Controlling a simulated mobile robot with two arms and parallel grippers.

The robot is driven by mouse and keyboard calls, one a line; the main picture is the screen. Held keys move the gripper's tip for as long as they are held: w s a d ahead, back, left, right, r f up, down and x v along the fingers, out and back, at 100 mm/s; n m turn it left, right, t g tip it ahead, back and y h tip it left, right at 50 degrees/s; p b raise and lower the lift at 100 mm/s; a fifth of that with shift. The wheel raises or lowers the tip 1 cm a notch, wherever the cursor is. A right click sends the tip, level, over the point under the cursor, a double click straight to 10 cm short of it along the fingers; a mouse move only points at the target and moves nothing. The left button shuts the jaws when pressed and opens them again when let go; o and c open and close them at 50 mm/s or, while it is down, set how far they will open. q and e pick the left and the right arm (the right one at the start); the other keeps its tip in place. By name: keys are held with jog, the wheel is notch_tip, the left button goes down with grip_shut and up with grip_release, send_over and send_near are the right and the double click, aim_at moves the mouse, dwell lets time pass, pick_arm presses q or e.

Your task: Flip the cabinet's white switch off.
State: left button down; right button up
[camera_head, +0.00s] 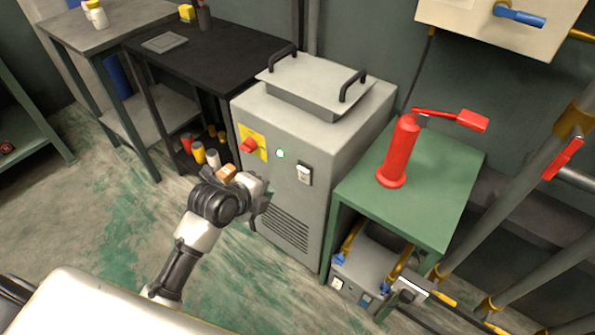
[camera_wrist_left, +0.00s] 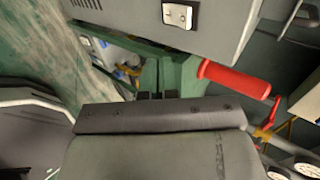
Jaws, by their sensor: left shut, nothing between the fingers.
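The grey cabinet (camera_head: 284,185) stands in the middle of the head view, with a handled lid on top. Its white switch (camera_head: 305,173) sits on a dark-edged plate on the front face, right of a lit green lamp (camera_head: 280,154). The switch also shows at the top of the left wrist view (camera_wrist_left: 178,15); I cannot tell its position. My left gripper (camera_head: 262,204) is in front of the cabinet, left of and below the switch. Its fingertips (camera_wrist_left: 157,96) are close together, shut and empty, apart from the switch. My right gripper is not in view.
A red knob on a yellow plate (camera_head: 252,141) is on the cabinet's left front. A green table (camera_head: 446,187) with a red cylinder (camera_head: 400,153) stands close on the right. A black table (camera_head: 225,52) with bottles below is on the left. Pipes run at far right.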

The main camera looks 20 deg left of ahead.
pick_arm(q)
jog(key=b, duration=0.2)
send_near(302, 175)
jog(key=x, duration=0.3)
jog(key=f+x, duration=0.1)
jog(key=x, duration=0.1)
jog(key=shift+a+f, duration=0.1)
jog(key=shift+f, duration=0.15)
jog(key=shift+w+r, duration=0.1)
jog(key=shift+w, duration=0.45)
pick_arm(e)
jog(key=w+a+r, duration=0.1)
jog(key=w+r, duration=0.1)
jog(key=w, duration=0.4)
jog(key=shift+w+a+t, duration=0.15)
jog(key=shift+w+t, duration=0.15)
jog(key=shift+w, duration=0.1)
pick_arm(q)
jog(key=shift+d, duration=0.25)
